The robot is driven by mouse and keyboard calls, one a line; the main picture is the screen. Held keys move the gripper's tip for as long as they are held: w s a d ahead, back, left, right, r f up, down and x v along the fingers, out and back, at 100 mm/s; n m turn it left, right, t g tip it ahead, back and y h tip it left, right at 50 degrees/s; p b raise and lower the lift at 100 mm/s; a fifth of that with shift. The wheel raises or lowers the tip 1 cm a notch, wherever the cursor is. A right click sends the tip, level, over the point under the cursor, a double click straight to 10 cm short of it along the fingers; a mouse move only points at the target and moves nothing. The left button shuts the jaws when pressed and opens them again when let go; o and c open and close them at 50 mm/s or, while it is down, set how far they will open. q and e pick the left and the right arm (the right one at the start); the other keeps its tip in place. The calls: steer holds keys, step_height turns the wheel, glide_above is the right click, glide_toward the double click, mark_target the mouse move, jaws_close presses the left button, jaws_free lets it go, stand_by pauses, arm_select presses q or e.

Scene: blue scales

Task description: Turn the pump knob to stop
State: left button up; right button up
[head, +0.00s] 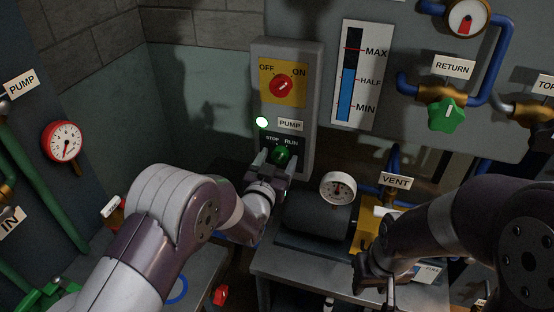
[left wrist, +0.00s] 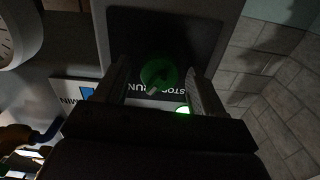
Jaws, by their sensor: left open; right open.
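The green pump knob (head: 282,154) sits on the grey control box (head: 311,100), under the words STOP and RUN. Its pointer appears turned toward RUN. My left gripper (head: 270,164) is open at the knob. In the left wrist view the knob (left wrist: 158,75) shows between the two fingers of my left gripper (left wrist: 160,88), with a gap on each side. A green lamp (head: 262,122) is lit beside the PUMP label (head: 290,125). My right gripper (head: 376,284) is at the lower right, away from the box, and its fingers are partly hidden.
A red knob (head: 282,86) on a yellow OFF/ON plate is above the pump knob. A level gauge (head: 353,75) and green RETURN valve (head: 446,115) are to the right. A dark motor (head: 318,218) and round dial (head: 338,188) are close below right.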

arm_select(q)
steer(key=c, duration=1.1)
steer(key=shift+o, duration=0.2)
